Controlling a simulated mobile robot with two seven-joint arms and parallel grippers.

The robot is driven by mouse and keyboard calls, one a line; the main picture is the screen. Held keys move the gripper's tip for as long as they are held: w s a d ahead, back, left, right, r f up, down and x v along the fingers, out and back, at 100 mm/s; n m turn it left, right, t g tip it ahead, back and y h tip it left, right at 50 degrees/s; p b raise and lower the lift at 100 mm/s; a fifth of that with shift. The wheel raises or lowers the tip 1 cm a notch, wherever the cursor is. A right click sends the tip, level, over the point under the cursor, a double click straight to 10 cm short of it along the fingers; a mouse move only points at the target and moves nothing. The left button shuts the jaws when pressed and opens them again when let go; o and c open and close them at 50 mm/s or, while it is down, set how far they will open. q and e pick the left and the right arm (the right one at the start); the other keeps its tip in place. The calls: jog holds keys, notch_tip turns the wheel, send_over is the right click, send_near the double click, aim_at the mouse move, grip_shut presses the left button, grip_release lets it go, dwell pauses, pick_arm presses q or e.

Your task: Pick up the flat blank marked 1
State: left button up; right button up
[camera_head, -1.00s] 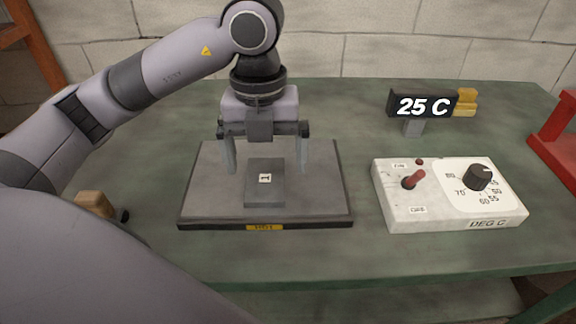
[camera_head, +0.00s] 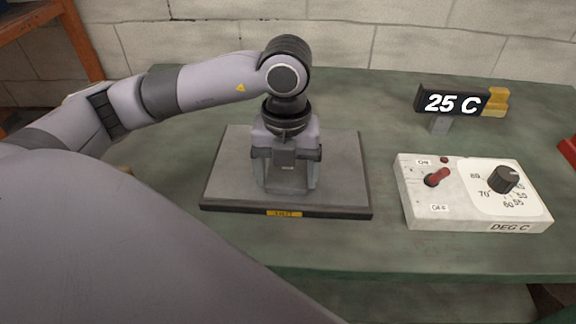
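The flat blank (camera_head: 288,187) is a grey slab on a dark grey plate (camera_head: 228,185) with a yellow label at its front edge. My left gripper (camera_head: 288,181) points down over it, with one finger at each side. The fingers look closed against the blank's sides, and it seems to rest on the plate still. The gripper body hides most of the blank's top, including its mark 1. My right gripper is out of view.
A white control box (camera_head: 472,193) with a red lever and a black dial stands to the right. Behind it is a display (camera_head: 452,103) reading 25 C with a yellow block beside it. Part of a red object (camera_head: 569,152) shows at the right edge. The green bench (camera_head: 385,245) is clear in front.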

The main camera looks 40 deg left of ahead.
aim_at(286, 179)
pick_arm(q)
jog(key=c, duration=1)
jog(key=shift+c, duration=0.2)
notch_tip(286, 179, up, 20)
jog(key=p, duration=0.3)
